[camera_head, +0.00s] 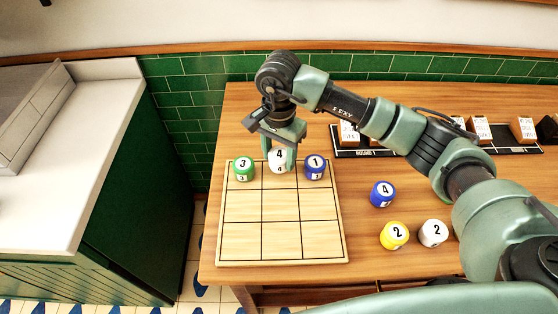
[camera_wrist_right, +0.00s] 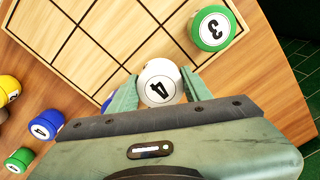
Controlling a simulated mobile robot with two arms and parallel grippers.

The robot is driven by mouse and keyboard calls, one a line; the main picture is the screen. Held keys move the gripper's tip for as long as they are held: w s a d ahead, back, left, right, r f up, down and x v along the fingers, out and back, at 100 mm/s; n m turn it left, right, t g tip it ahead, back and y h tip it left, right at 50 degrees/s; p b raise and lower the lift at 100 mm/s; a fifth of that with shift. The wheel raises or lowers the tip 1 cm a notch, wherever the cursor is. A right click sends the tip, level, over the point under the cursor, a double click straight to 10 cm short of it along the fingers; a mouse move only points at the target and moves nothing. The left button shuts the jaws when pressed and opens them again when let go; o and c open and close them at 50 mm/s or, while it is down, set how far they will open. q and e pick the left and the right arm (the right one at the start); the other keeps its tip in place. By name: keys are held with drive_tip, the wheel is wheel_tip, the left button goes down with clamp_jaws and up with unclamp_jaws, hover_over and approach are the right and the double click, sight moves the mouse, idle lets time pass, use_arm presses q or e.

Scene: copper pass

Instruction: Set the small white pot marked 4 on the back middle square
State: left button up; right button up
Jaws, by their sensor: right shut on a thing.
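The small white pot marked 4 (camera_head: 280,161) is between the fingers of my right gripper (camera_head: 281,158), at the back middle square of the wooden grid board (camera_head: 281,262). The right wrist view also shows the white pot (camera_wrist_right: 160,82) with the gripper's green fingers (camera_wrist_right: 160,90) shut on its two sides. Its top faces up. I cannot tell whether its base touches the board. A green pot marked 3 (camera_head: 244,168) stands on the back left square, and a blue pot marked 1 (camera_head: 315,167) on the back right square. My left gripper is not in view.
Right of the board stand a blue pot marked 4 (camera_head: 382,193), a yellow pot marked 2 (camera_head: 394,235) and a white pot marked 2 (camera_head: 433,233). A dark tray (camera_head: 382,153) with cards lies behind. The board's middle and front rows are empty.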

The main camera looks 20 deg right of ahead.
sight(279, 164)
wheel_tip(279, 164, down, 3)
drive_tip(key=shift+r+p, duration=0.2)
drive_tip(key=shift+p, duration=0.1)
drive_tip(key=shift+f, duration=0.3)
drive_tip(key=shift+f, duration=0.1)
drive_tip(key=shift+f+b, duration=0.1)
drive_tip(key=shift+b, duration=0.2)
drive_tip(key=o, duration=1.5)
